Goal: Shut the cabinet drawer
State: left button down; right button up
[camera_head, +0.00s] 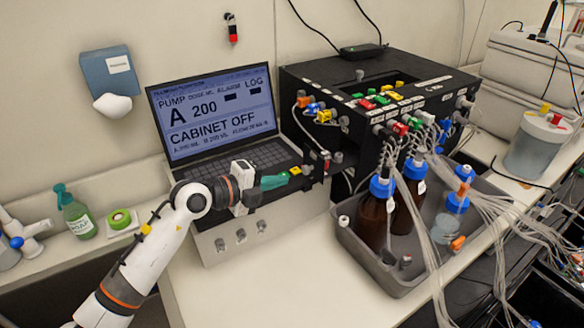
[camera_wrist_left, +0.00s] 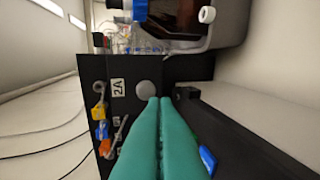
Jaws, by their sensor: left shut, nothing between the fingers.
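The black cabinet (camera_head: 400,75) stands behind the tray, with coloured connectors on its faces. A dark panel marked 2A (camera_wrist_left: 118,110), with a round grey knob (camera_wrist_left: 146,91), fills the middle of the left wrist view. My left gripper (camera_head: 300,172) is shut and empty at the cabinet's left side, in front of the laptop. Its teal fingers (camera_wrist_left: 159,101) are pressed together and point at the panel, with their tips just below the knob in the picture. I cannot tell whether they touch it. How far the drawer stands out is not clear. My right gripper is not in view.
A grey tray (camera_head: 362,262) with brown bottles and many tubes stands on the right. The bench front between them (camera_head: 270,295) is clear.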

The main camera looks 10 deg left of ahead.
aim_at(313, 164)
pick_arm(q)
jog(key=w+d, duration=0.1)
jog(key=w+d+p, duration=0.1)
jog(key=shift+w+d+r, duration=0.2)
jog(key=shift+w+d, duration=0.1)
jog(key=shift+w+d+f, duration=0.1)
jog(key=shift+w+d, duration=0.15)
jog(key=shift+w, duration=0.1)
jog(key=w+d+p, duration=0.2)
jog(key=w+d, duration=0.1)
jog(key=shift+w+d+r, duration=0.25)
jog(key=shift+d+r, duration=0.05)
jog(key=shift+r, duration=0.05)
jog(key=x, duration=0.4)
jog(key=r+p+x, duration=0.1)
jog(key=x, duration=0.1)
jog(key=shift+d, duration=0.1)
jog(key=shift+s, duration=0.1)
